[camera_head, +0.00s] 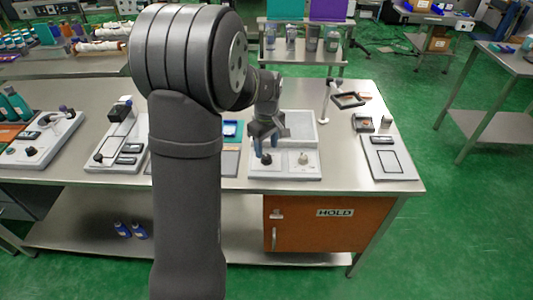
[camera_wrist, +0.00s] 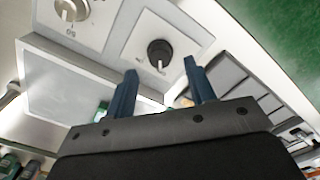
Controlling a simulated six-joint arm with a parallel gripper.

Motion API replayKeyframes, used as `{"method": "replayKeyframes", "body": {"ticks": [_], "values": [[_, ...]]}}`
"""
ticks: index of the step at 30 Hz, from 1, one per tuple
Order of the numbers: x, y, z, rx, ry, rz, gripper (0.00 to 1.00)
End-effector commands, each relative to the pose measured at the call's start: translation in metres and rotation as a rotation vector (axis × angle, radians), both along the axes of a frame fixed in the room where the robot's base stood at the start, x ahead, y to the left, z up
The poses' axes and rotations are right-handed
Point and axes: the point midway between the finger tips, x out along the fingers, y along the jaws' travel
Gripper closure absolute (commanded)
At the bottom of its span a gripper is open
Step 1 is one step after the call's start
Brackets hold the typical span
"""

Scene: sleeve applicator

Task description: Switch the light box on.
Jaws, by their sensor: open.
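The light box (camera_head: 300,116) is a pale unit with a flat grey panel, standing on the table right of my arm. Its panel also shows in the wrist view (camera_wrist: 70,88) and looks plain grey. On its front strip are a black knob (camera_head: 266,159) and a silver knob (camera_head: 303,159). In the wrist view the black knob (camera_wrist: 160,52) has a white pointer line and sits on a square plate, with the silver knob (camera_wrist: 72,9) at the upper left. My gripper (camera_wrist: 161,66) is open and empty, its blue fingertips just short of the black knob, apart from it.
A small stand with an arm (camera_head: 330,98) and a flat framed plate (camera_head: 390,160) are to the right. Left of my arm are grey fixtures (camera_head: 118,140) with knobs. An orange cabinet marked HOLD (camera_head: 318,225) is below the table.

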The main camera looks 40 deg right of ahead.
Motion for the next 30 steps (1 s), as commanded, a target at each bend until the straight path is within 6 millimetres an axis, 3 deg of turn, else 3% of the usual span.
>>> {"method": "replayKeyframes", "body": {"ticks": [7,18,25,30], "values": [[0.0,0.0,-0.032,0.002,0.001,0.0,0.5],[0.0,0.0,-0.038,-0.001,0.0,0.0,0.5],[0.0,0.0,-0.037,-0.001,0.0,0.0,0.93],[0.0,0.0,-0.037,0.0,0.0,-0.004,0.94]]}}
